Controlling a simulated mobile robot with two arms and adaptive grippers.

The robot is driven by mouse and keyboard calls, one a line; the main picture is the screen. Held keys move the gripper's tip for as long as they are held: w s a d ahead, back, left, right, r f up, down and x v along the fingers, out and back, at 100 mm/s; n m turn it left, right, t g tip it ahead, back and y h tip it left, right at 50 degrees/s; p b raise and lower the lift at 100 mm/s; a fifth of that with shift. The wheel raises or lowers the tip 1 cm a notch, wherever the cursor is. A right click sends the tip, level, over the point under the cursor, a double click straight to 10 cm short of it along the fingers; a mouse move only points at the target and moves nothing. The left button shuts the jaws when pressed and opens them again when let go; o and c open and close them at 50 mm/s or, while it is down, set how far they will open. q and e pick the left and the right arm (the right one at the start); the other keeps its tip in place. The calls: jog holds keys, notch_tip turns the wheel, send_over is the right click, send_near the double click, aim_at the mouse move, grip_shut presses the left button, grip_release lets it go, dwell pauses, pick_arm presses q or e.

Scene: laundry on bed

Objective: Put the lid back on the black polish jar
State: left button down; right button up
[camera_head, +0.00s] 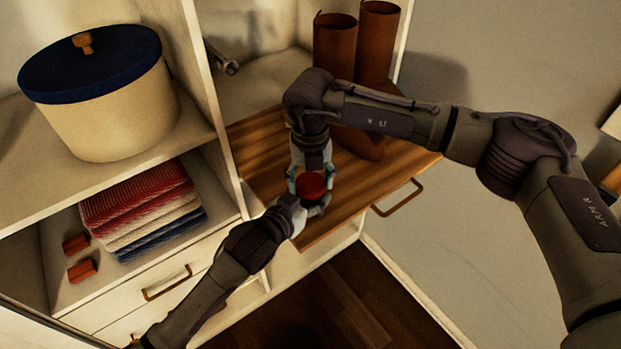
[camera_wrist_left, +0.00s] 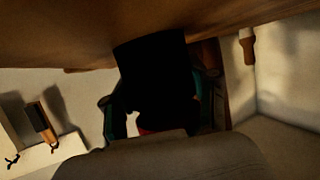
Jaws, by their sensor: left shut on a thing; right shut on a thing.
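A small round red thing (camera_head: 312,187), which looks like the lid, shows between my two grippers in the head view, above the front part of the wooden board. My right gripper (camera_head: 311,181) comes from behind and is shut on it, its fingers at either side. My left gripper (camera_head: 311,207) comes from the front left and is shut close against the same spot. In the left wrist view a large black shape (camera_wrist_left: 155,80), perhaps the black jar, fills the space between the left fingers (camera_wrist_left: 155,108), with a bit of red at its lower edge. I cannot tell whether lid and jar touch.
The wooden board (camera_head: 265,150) has a handle (camera_head: 398,197) at its edge. Brown boots (camera_head: 335,50) stand at the back. Left are a cream box with blue lid (camera_head: 105,110), folded cloths (camera_head: 140,205) and small red-brown blocks (camera_head: 82,270). A shelf divider (camera_head: 212,95) rises left of the grippers.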

jog(key=shift+f, duration=0.75)
jog(key=shift+f, duration=0.15)
jog(key=shift+c, duration=0.8)
jog(key=o, duration=1)
jog(key=shift+r, duration=2.4)
jog(key=shift+c, duration=0.5)
